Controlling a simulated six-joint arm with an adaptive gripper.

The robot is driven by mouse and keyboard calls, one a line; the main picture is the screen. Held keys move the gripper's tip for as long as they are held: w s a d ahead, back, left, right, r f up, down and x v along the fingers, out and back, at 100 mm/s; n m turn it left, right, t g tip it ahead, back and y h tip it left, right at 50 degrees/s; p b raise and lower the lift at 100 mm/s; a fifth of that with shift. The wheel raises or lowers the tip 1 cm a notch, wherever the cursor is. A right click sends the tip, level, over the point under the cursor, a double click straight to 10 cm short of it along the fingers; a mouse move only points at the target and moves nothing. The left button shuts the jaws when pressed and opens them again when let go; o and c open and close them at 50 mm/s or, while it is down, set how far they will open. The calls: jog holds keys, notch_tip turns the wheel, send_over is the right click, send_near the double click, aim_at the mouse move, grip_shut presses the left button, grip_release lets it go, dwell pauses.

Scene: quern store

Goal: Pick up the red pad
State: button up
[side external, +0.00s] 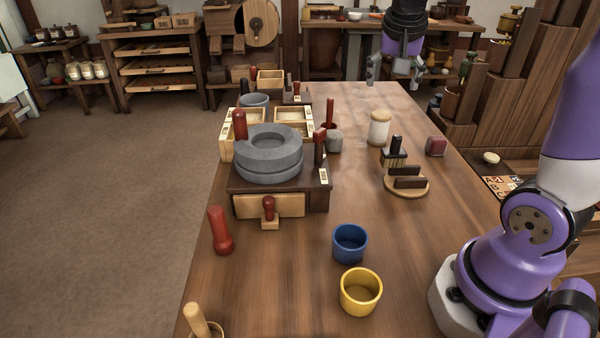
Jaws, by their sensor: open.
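A small dark red block-shaped pad (436,146) sits on the wooden table near its right edge, toward the far half. It stands apart from the things around it. My gripper (396,80) hangs over the far end of the table, fingers pointing down and spread apart, with nothing between them. In the picture it is above and a little left of the pad. Its exact height over the table is hard to tell.
The stone quern (269,153) is on the table's left side. Blue (350,244) and yellow (361,291) cups stand nearer. The far table end is mostly clear.

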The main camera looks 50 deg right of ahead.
jog(key=d+f+m+g, duration=0.3)
jog(key=d+m, duration=0.3)
jog(key=d, duration=0.3)
jog(key=m+g, duration=0.3)
jog(key=m, duration=0.6)
send_near(436, 137)
jog(key=s+d+f, duration=0.1)
jog(key=shift+t+y, duration=0.3)
jog(key=shift+y, duration=0.1)
jog(key=x, duration=1)
jog(key=c, duration=1.2)
